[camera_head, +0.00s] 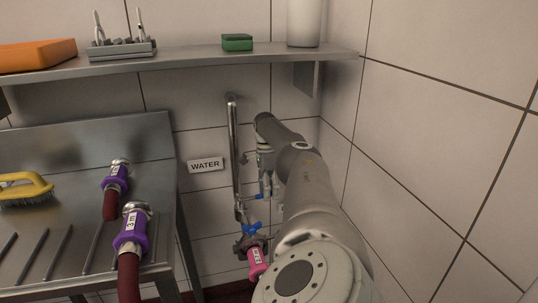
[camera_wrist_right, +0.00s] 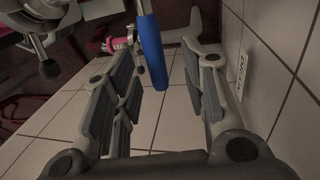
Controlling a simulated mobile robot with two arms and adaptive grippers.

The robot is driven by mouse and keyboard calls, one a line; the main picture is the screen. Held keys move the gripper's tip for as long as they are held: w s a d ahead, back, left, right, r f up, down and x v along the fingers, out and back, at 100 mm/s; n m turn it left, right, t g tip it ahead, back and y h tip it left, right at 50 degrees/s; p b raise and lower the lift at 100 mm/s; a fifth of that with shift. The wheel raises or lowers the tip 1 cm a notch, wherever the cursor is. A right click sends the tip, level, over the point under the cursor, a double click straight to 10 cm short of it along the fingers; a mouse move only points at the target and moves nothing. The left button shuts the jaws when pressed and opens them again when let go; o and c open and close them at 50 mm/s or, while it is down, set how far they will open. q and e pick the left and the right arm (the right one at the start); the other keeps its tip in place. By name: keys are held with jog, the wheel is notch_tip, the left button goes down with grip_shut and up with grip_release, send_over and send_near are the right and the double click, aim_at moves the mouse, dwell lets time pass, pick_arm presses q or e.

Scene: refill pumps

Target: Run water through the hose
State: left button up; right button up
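A steel water pipe (camera_head: 234,150) runs down the tiled wall beside the WATER sign (camera_head: 205,165). Near its lower end are a blue valve handle (camera_head: 252,226) and a pink hose coupling (camera_head: 257,258). My right gripper (camera_head: 265,178) points down close to the pipe, partly hidden by my arm. In the right wrist view its fingers are apart, with a long blue handle (camera_wrist_right: 151,52) between them and gaps on both sides. The pink coupling (camera_wrist_right: 121,44) shows beyond the left finger. My left gripper is out of view.
A metal draining table (camera_head: 75,235) at left holds two purple couplings (camera_head: 131,232) on dark red hoses and a yellow brush (camera_head: 25,188). A shelf (camera_head: 190,59) above carries a green sponge (camera_head: 237,42) and a white cylinder (camera_head: 304,22). A tiled wall closes the right side.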

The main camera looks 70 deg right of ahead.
notch_tip(320, 180, up, 10)
dwell(0.8)
dwell(0.5)
